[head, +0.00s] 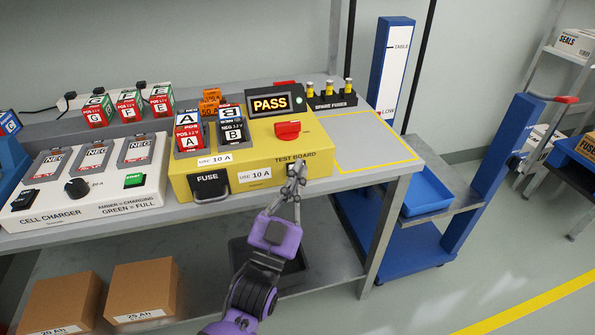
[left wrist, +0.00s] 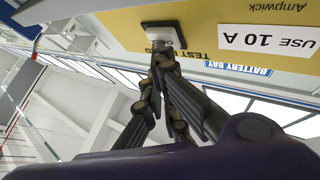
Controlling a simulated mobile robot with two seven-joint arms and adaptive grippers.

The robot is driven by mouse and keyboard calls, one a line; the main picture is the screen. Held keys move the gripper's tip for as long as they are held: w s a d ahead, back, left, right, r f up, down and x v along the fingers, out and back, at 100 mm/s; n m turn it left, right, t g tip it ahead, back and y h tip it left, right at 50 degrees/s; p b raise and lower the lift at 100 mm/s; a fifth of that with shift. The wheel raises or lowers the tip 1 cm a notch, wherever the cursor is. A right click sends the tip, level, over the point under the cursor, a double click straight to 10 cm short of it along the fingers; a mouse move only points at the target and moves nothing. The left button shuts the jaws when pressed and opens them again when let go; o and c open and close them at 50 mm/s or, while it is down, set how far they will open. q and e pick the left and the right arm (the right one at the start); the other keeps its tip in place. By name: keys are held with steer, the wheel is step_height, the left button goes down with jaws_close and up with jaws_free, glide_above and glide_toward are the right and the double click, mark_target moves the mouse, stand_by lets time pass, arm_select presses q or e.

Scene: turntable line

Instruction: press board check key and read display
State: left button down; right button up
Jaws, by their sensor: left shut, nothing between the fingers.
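The yellow test board (head: 318,168) stands on the grey bench. Its black display (head: 270,103) shows PASS in lit amber characters, with a green light beside it. My left gripper (head: 297,168) is shut and empty, its fingertips at the board's front face just below the TEST BOARD label. In the left wrist view, the fingertips (left wrist: 162,52) meet the pale key (left wrist: 164,34) in its dark surround. Whether the key is pushed in cannot be told. Red battery A (head: 190,139) and black battery B (head: 233,132) sit in the board. My right gripper is not in view.
A red knob (head: 288,130) and a black fuse drawer (head: 210,186) are on the board. The cell charger (head: 75,190) stands to the left, spare fuses (head: 329,98) behind. The yellow-outlined bench area (head: 370,140) at right is clear.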

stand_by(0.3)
arm_select(q)
steer(key=shift+s+d+p, duration=0.25)
steer(key=shift+s+p, duration=0.15)
steer(key=shift+s, duration=0.45)
steer(key=s, duration=0.1)
steer(key=s+d+p, duration=0.1)
steer(key=s, duration=0.2)
steer(key=shift+s+d+p, duration=0.3)
steer(key=shift+s+p, duration=0.05)
stand_by(0.5)
